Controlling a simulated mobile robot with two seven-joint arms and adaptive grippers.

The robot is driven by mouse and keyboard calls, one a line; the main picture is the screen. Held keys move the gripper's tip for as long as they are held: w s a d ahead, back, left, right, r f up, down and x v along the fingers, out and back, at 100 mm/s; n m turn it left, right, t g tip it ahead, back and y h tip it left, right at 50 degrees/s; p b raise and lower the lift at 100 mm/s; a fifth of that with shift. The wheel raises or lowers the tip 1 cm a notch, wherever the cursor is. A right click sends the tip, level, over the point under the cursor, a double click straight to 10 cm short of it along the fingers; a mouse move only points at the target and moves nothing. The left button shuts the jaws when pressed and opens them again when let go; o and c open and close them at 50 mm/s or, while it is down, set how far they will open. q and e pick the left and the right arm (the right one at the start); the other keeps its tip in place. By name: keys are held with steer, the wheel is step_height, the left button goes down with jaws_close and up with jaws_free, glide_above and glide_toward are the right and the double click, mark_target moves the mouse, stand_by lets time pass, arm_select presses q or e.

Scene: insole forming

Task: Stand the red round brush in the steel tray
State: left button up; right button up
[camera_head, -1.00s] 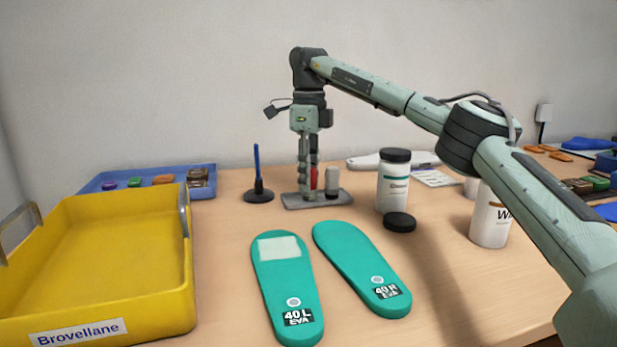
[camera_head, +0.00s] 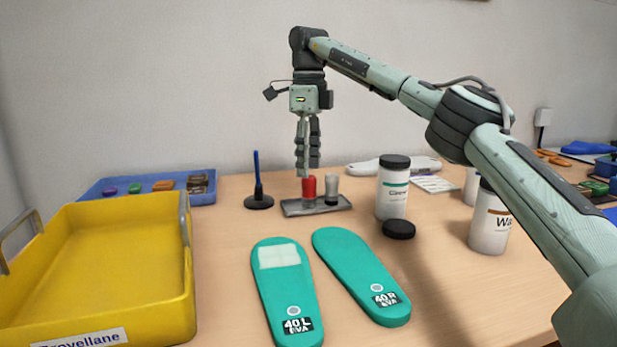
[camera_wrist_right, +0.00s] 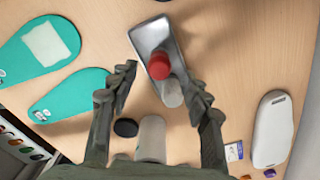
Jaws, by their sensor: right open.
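My left gripper does not show.
Two green insoles (camera_head: 287,290) lie in front of the tray. A yellow bin (camera_head: 100,320) stands at the left, a blue tray (camera_head: 205,190) behind it. A blue pen in a black stand (camera_head: 258,200) is left of the steel tray. A jar (camera_head: 393,190) and black lid (camera_head: 398,229) are right.

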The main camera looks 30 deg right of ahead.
step_height(320, 180, up, 6)
steer(key=shift+r+p, duration=0.15)
steer(key=shift+p, duration=0.55)
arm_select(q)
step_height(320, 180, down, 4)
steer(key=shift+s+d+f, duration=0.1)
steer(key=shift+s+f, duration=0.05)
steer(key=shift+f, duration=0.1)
arm_select(e)
steer(key=shift+r, duration=0.3)
